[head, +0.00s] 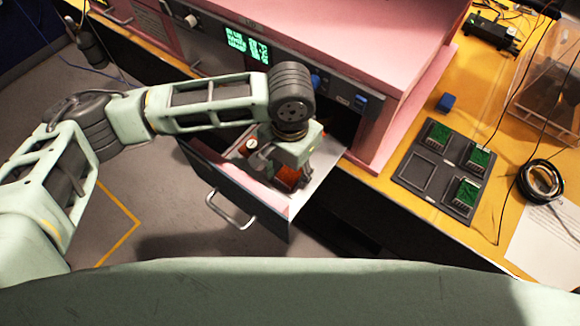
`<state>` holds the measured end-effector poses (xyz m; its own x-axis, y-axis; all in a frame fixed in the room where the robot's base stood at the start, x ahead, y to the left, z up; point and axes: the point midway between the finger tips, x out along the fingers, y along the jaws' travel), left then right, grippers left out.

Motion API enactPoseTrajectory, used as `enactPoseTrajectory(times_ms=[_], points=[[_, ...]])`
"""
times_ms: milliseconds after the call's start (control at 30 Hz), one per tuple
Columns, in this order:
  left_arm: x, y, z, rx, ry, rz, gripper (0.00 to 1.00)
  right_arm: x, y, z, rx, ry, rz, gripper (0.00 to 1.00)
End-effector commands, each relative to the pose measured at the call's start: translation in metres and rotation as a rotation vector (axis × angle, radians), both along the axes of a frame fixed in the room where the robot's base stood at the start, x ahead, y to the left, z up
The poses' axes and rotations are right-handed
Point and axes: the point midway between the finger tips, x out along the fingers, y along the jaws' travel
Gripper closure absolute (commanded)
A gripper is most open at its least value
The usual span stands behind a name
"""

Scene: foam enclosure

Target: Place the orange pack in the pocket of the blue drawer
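The blue drawer (222,188) is pulled out from below the pink cabinet, with a silver handle on its dark front and pink foam inside. An orange pack (287,178) shows inside the drawer's outline, just under my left gripper (281,170). My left arm reaches in from the left, and its gripper points down over the drawer. The gripper body and wrist hide most of the pack and the fingertips. I cannot tell whether the fingers grip the pack or whether it sits in the pocket. My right gripper is out of view.
The pink cabinet (340,40) with a green display rises behind the drawer. On the yellow bench right of it lie a dark tray (409,181) with green boards, a small blue block (446,102), a black cable coil (541,180) and a clear box (552,95).

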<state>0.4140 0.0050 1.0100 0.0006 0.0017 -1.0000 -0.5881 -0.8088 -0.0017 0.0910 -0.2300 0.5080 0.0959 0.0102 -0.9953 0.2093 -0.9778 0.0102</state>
Motion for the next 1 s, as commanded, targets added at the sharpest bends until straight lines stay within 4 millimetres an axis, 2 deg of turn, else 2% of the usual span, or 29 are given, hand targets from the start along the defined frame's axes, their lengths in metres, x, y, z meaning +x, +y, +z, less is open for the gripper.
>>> enactPoseTrajectory(times_ms=[333, 467, 567, 800, 1000], points=[[0.0, 0.0, 0.001, -0.001, -0.001, 0.0, 0.44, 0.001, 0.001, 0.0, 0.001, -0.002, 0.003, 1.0], [0.001, -0.001, 0.011, -0.002, -0.001, -0.001, 0.44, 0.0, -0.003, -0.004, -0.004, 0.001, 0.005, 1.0], [0.001, -0.001, 0.027, -0.003, -0.004, -0.002, 0.44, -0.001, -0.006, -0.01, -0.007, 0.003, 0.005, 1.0], [0.001, -0.001, 0.08, -0.002, -0.005, -0.002, 0.44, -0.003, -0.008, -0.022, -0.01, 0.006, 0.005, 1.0], [0.001, -0.001, 0.112, -0.002, -0.002, 0.0, 0.44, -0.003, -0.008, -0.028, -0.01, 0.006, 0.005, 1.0]])
